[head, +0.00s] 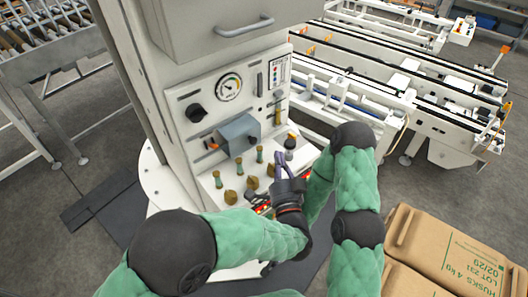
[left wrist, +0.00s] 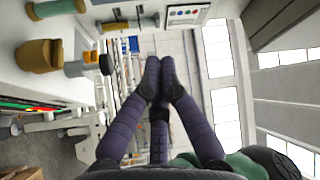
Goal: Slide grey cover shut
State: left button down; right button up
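The grey cover (head: 238,134) is a blue-grey box-like piece on the front of the white control panel in the head view. A small orange part shows at its left edge. I cannot tell how far it is open. My left gripper (head: 282,163) is below and right of the cover, apart from it, above the shelf of knobs. In the left wrist view its purple fingers (left wrist: 160,70) meet at the tips with nothing seen between them. The cover is not identifiable in that view. Only a dark bit of my right gripper (head: 268,268) shows, mostly hidden behind my left arm.
The panel has a gauge (head: 229,87), a black knob (head: 195,113) and a cabinet handle (head: 244,26) above. Several brass and green knobs (head: 230,197) stand on the ledge. Cartons (head: 447,247) lie at lower right; conveyors (head: 400,90) stand behind.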

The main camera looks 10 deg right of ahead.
pick_arm(q)
jog(key=b, duration=0.2)
send_near(260, 126)
jog(key=w+d+r, duration=0.2)
jog(key=w+d, duration=0.2)
jog(key=a, duration=0.1)
jog(key=a+f+b, duration=0.1)
jog(key=a, duration=0.1)
jog(key=shift+w+a+f, duration=0.25)
